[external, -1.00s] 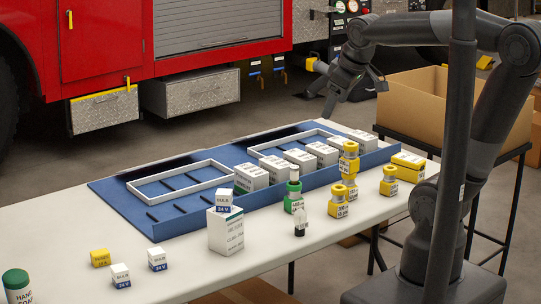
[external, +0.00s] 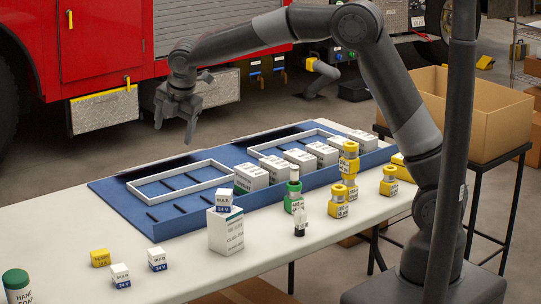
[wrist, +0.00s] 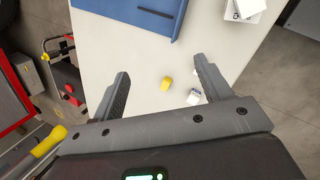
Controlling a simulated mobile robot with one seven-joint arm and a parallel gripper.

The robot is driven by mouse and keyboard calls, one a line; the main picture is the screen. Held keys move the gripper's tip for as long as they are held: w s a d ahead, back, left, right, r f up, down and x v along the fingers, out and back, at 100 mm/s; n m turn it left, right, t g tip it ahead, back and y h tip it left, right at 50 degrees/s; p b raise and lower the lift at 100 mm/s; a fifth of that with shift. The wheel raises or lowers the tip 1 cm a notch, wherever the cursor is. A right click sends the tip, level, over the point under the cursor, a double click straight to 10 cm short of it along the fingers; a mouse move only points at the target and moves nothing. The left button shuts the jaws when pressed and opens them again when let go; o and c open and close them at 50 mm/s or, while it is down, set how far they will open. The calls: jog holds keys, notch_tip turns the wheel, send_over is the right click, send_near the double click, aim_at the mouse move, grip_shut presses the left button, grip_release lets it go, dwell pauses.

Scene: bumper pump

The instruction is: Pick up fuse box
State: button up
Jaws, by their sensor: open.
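A small yellow box with dark print, which I take as the fuse box (external: 100,258), sits on the white table near its left end. It also shows in the wrist view (wrist: 166,84), between and beyond my fingertips. My gripper (external: 174,130) is open and empty, pointing down, high above the far left part of the table. In the wrist view its two fingers (wrist: 162,70) are spread wide apart. Nothing touches the fuse box.
Two small white bulb boxes (external: 121,276) (external: 158,259) stand close right of the fuse box. A green-capped container (external: 16,285) is at the left corner. A blue tray (external: 113,195) lies behind. A tall white box (external: 226,233) and several yellow fittings stand further right.

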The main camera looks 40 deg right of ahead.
jog(key=w+a+f+n, duration=0.2)
jog(key=a+f+n, duration=0.3)
jog(key=a+f, duration=0.45)
jog(key=n, duration=0.6)
send_near(99, 252)
jog(key=x, duration=0.5)
jog(key=shift+w+r, duration=0.1)
jog(key=x, duration=0.5)
jog(key=c, duration=1.1)
